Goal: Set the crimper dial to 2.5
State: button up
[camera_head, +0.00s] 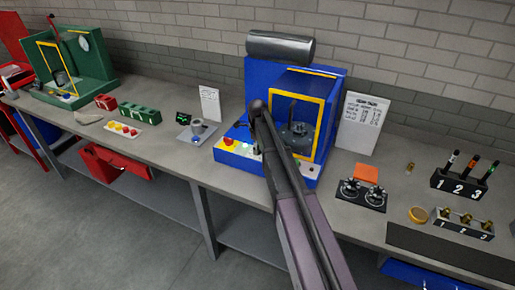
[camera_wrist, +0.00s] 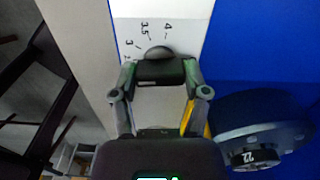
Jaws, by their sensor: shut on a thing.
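The crimper is the blue machine (camera_head: 262,75) with a yellow-framed opening at the middle of the bench in the head view. In the wrist view, a white scale plate (camera_wrist: 195,25) shows the marks 4, 3.5, 3 and a partly cut-off mark. Below these marks is a dark rounded dial knob (camera_wrist: 158,51). My gripper (camera_wrist: 160,72) is shut on the dial knob, and its fingers hide most of it. The dial's pointer is hidden, so its setting cannot be read. In the head view my arm crosses the crimper's front, and the gripper cannot be made out.
In the wrist view, a dark round part (camera_wrist: 260,130) with a number label is close to the gripper's right. In the head view, a white chart (camera_head: 362,125) and a black fixture (camera_head: 362,193) stand right of the crimper. A small device (camera_head: 197,130) stands left.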

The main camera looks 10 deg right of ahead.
jog(key=shift+s, duration=0.2)
jog(key=o, duration=1)
jog(key=shift+f, duration=0.1)
jog(key=shift+o, duration=0.8)
jog(key=shift+w, duration=0.1)
jog(key=shift+w+n, duration=0.1)
jog(key=shift+n, duration=0.2)
